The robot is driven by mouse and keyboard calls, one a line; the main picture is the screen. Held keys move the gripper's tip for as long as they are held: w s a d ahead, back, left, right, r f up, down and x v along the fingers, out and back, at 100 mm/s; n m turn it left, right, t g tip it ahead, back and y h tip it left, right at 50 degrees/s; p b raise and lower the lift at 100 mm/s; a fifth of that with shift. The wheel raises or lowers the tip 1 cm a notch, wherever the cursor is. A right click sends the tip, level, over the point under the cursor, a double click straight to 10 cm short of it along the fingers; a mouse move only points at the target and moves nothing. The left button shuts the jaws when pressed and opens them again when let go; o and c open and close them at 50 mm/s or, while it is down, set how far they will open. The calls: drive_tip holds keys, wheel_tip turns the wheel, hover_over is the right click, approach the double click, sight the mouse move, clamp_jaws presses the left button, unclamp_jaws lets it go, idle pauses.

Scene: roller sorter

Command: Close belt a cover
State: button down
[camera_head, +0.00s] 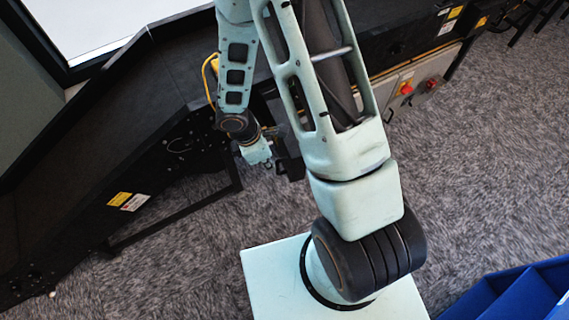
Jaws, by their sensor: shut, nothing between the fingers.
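The black roller sorter (120,105) runs along the left and top of the head view. Its long dark side and top panels show, but I cannot tell which of them is the belt a cover, or whether any cover is open or shut. My arm reaches from the base at the bottom up over the machine and bends back down at the wrist. My gripper (267,163) is at the end of the pale wrist, small and dark, in front of the machine's side. It is shut and empty. I cannot tell whether it touches the machine.
A grey control box (405,88) with red knobs is mounted on the machine at upper right. A black frame leg (185,212) stands on the carpet below the machine. Blue bins (520,295) are at lower right. Grey carpet (490,160) at right is clear.

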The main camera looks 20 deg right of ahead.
drive_tip(key=shift+w+d+f, duration=0.1)
drive_tip(key=shift+d+f, duration=0.45)
drive_tip(key=shift+d, duration=0.25)
drive_tip(key=shift+w+d+f, duration=0.1)
drive_tip(key=shift+d+f, duration=0.5)
drive_tip(key=shift+d, duration=0.2)
drive_tip(key=shift+w+d+f, duration=0.1)
drive_tip(key=shift+d+f, duration=0.45)
drive_tip(key=shift+d, duration=0.25)
drive_tip(key=shift+d, duration=0.15)
